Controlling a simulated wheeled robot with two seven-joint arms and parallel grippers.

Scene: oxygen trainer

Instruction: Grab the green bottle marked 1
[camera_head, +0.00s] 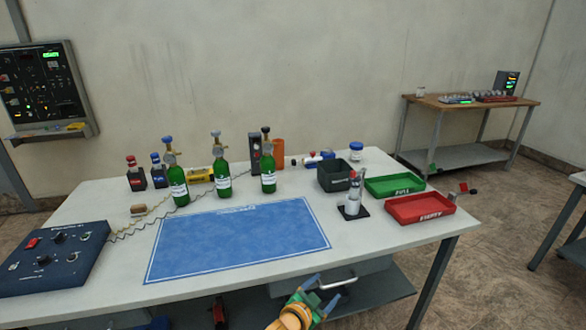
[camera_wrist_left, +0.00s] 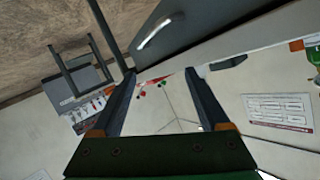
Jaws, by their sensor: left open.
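Three green bottles with white labels and metal valves stand upright in a row behind the blue mat (camera_head: 240,240): a left one (camera_head: 178,187), a middle one (camera_head: 222,182) and a right one (camera_head: 268,178). The label print is too small to tell which is marked 1. My left gripper (camera_head: 322,302) is low at the front edge of the table, well apart from the bottles. In the left wrist view its two fingers (camera_wrist_left: 163,88) are spread with nothing between them. My right gripper is out of view.
A dark control box (camera_head: 55,257) sits at the table's left. A dark bin (camera_head: 334,176), a green tray (camera_head: 394,185) and a red tray (camera_head: 419,208) are at the right. A grey drawer (camera_wrist_left: 190,28) with a handle is close in the left wrist view. The mat is clear.

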